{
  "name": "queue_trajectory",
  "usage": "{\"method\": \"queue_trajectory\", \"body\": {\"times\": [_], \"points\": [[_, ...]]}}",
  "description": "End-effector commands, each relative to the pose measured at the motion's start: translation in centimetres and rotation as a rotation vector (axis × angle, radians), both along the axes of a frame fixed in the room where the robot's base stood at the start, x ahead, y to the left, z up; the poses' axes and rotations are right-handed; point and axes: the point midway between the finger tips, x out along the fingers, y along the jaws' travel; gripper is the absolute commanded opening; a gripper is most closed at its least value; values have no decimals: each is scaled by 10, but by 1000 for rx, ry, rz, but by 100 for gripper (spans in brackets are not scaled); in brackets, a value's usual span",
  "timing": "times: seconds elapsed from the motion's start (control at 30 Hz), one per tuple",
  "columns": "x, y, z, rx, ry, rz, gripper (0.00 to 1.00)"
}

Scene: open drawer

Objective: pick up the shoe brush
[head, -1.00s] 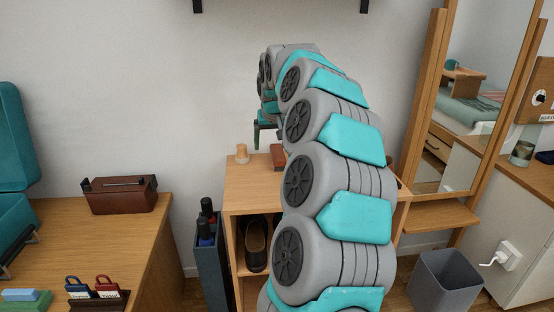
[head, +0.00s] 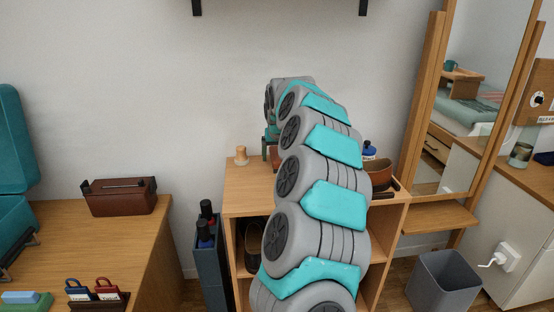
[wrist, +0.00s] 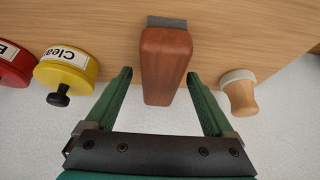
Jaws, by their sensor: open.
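The shoe brush (wrist: 166,62), a reddish-brown wooden block with a grey bristle edge, is on the top of the wooden shoe cabinet. In the wrist view it lies between the two green fingers of my gripper (wrist: 160,76). The fingers are open, one on each side, with a gap visible on both sides. In the head view my gripper (head: 271,150) is down at the cabinet top, and my arm hides much of it and of the brush.
A small wooden item with a pale band (wrist: 238,92) is right of the brush in the wrist view. A yellow tin (wrist: 66,72) and a red tin (wrist: 14,64) are to the left.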

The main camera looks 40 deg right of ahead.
Motion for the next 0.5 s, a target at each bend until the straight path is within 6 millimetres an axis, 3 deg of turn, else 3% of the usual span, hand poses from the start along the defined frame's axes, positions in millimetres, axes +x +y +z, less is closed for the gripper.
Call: {"method": "queue_trajectory", "body": {"times": [0.5], "points": [[0,0,-3,0,1,1,88]]}}
